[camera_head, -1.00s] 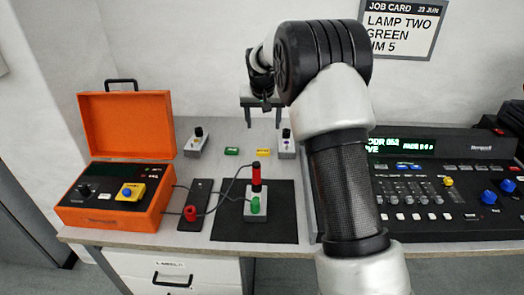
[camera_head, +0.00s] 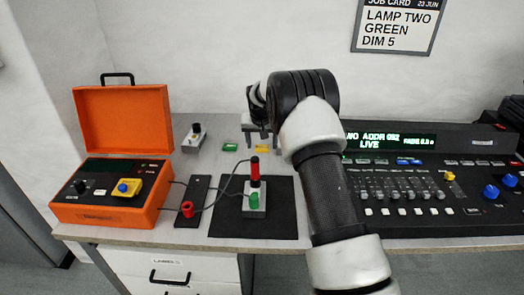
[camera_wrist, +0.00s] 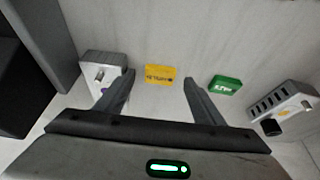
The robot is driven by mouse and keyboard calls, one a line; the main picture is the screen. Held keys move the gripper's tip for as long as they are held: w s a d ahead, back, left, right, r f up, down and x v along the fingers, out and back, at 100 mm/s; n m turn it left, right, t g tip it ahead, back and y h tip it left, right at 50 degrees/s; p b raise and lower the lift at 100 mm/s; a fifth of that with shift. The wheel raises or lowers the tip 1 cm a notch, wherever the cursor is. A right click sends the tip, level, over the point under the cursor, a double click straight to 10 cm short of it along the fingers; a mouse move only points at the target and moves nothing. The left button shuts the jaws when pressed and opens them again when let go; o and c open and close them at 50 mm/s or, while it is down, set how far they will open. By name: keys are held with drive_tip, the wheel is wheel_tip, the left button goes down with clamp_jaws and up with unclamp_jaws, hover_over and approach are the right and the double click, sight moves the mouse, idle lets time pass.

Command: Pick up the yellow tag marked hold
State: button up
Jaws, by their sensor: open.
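The yellow tag (camera_wrist: 160,75) lies flat on the bench. In the wrist view it sits between and a little beyond the fingertips of my gripper (camera_wrist: 158,75), with dark lettering too small to read surely. In the head view the yellow tag (camera_head: 262,148) shows just beside the fingers of my gripper (camera_head: 263,142). My gripper is open and empty, with its fingers spread over the bench. I cannot tell how high it is above the tag.
A green tag (camera_wrist: 225,85) lies to the right of the yellow one in the wrist view. Small grey boxes stand on both sides, one (camera_wrist: 102,70) close to the left finger. An orange case (camera_head: 125,150), black mat (camera_head: 279,190) and lighting desk (camera_head: 430,180) occupy the bench.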

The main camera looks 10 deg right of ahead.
drive_tip(key=shift+x, duration=0.85)
drive_tip(key=shift+r, duration=0.1)
drive_tip(key=shift+c, duration=0.3)
drive_tip(key=c, duration=1.2)
drive_tip(key=shift+r, duration=0.1)
